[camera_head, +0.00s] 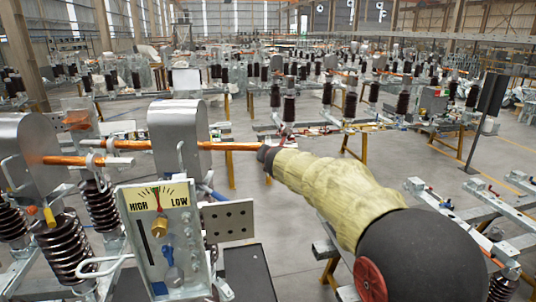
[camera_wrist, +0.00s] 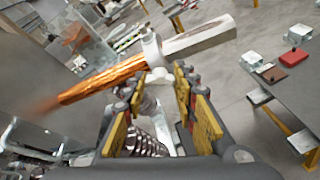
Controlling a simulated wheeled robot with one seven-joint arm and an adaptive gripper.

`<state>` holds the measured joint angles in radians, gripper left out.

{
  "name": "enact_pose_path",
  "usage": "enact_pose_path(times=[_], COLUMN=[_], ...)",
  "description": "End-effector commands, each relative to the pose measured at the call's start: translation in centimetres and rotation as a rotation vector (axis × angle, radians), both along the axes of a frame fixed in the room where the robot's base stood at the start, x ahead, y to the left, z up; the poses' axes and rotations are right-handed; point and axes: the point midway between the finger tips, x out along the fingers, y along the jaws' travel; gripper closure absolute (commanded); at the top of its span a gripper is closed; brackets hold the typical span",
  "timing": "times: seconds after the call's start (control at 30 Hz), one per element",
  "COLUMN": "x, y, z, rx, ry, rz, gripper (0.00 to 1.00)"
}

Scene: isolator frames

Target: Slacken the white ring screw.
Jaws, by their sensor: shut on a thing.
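The white ring screw (camera_wrist: 152,48) shows in the wrist view, its ring around a copper-coloured rod (camera_wrist: 105,80) with a pale grey right end. Its lower part (camera_wrist: 158,76) sits between the yellow-padded fingers of my gripper (camera_wrist: 158,84), which is shut on it. The fingers come up from below, one on each side. In the head view my gripper (camera_head: 267,154) is a small dark end beyond my arm's yellow sleeve, by the rod's right end. The screw cannot be made out there. Another white ring (camera_head: 90,161) shows around a rod at the left.
A HIGH/LOW gauge box (camera_head: 160,240) stands at the front left, its needle near the middle. Curved grey metal plates (camera_head: 180,135) and dark ribbed insulators (camera_head: 65,245) stand close by. Frames and benches fill the hall behind. Clear floor (camera_head: 500,155) shows at the right.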

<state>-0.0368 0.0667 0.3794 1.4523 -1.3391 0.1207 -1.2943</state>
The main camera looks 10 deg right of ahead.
Motion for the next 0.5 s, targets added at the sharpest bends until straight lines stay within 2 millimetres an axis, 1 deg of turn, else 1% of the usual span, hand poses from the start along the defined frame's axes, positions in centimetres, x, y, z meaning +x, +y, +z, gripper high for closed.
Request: enact_pose_path(times=[0.03, 0.33, 0.5], x=[-0.02, -0.01, -0.01], y=[-0.01, -0.02, -0.02], z=[-0.56, -0.28, -0.19], rx=[0.0, 0.001, 0.001], ry=[0.007, 0.003, 0.002], rz=[-0.001, -0.001, 0.0], gripper=[0.72, 0.54, 0.54])
